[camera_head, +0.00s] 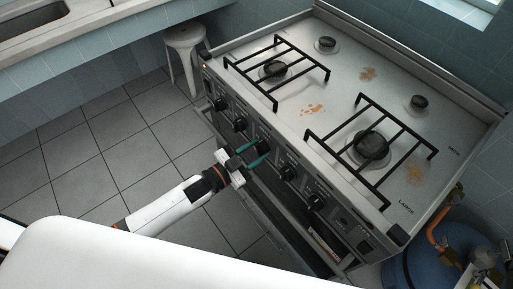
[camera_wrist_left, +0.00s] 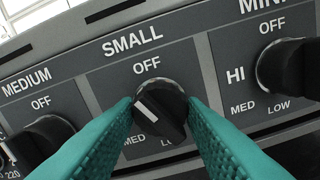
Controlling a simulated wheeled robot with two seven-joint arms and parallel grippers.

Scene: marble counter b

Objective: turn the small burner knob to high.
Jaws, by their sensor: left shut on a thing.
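The small burner knob (camera_wrist_left: 168,108) is black and round, on a dark panel printed SMALL, with OFF above it and MED partly showing at lower left. A white mark on its face lies on the left side, towards the lower left. In the head view the knob (camera_head: 263,146) is the middle one in the stove's front row. My left gripper (camera_head: 256,155) has teal fingers, one on each side of the knob, and is shut on it. In the left wrist view the left finger hides the panel where HI would be. My right gripper is not in view.
The medium knob (camera_wrist_left: 47,138) and the mini knob (camera_wrist_left: 287,68) sit close on either side. The stove top (camera_head: 335,95) has black grates and burners. A white stool (camera_head: 185,40) stands behind it at left. A blue gas cylinder (camera_head: 440,255) is at lower right. Tiled floor is clear at left.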

